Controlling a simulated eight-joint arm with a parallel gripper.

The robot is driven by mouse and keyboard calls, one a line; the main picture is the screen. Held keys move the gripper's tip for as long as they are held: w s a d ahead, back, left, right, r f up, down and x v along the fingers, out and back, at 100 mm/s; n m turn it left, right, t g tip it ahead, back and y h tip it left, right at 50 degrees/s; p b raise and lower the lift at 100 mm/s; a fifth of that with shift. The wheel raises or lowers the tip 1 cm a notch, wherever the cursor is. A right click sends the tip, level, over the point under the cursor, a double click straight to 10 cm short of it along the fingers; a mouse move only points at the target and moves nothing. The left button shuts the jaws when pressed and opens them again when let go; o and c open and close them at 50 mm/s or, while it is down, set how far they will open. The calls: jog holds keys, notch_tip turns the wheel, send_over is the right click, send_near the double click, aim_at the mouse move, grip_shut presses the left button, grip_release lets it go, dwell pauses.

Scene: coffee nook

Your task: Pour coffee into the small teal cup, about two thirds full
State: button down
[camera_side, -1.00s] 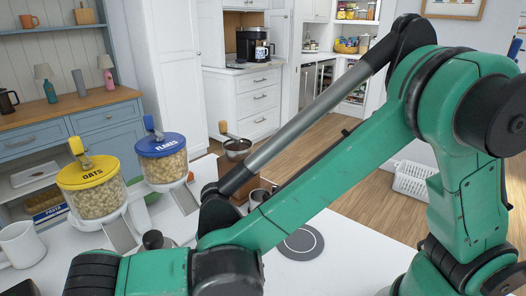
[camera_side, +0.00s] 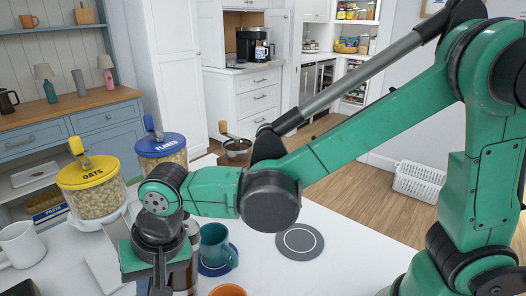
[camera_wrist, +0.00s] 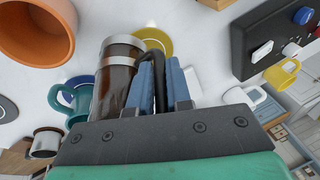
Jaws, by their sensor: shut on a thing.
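The teal cup (camera_side: 214,246) stands upright on a blue saucer (camera_side: 232,268) on the white counter in the side view. It also shows in the wrist view (camera_wrist: 82,99), left of the coffee pot. My gripper (camera_wrist: 163,75) is shut on the black handle of the glass coffee pot (camera_wrist: 117,76), which has metal bands and dark brown contents. In the side view my gripper (camera_side: 160,272) is at the bottom, left of the teal cup, and hides much of the pot. I cannot see the inside of the teal cup or how full it is.
An orange cup (camera_side: 228,290) stands in front of the teal cup. Oats (camera_side: 92,192) and flakes (camera_side: 162,150) dispensers stand behind left, a white mug (camera_side: 20,244) at far left. A grey round mat (camera_side: 300,242) lies bare on the right. A yellow saucer (camera_wrist: 157,38) shows near the pot.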

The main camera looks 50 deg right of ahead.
jog(key=shift+w+d, duration=0.15)
jog(key=shift+d, duration=0.55)
jog(key=shift+w+d, duration=0.15)
jog(key=shift+d, duration=0.55)
jog(key=shift+d+r, duration=0.1)
jog(key=shift+d, duration=0.05)
jog(key=shift+w+d+r+y, duration=0.2)
jog(key=shift+d+y, duration=0.15)
jog(key=shift+y, duration=0.25)
jog(key=shift+s, duration=0.1)
jog(key=shift+a, duration=0.15)
jog(key=shift+a, duration=0.4)
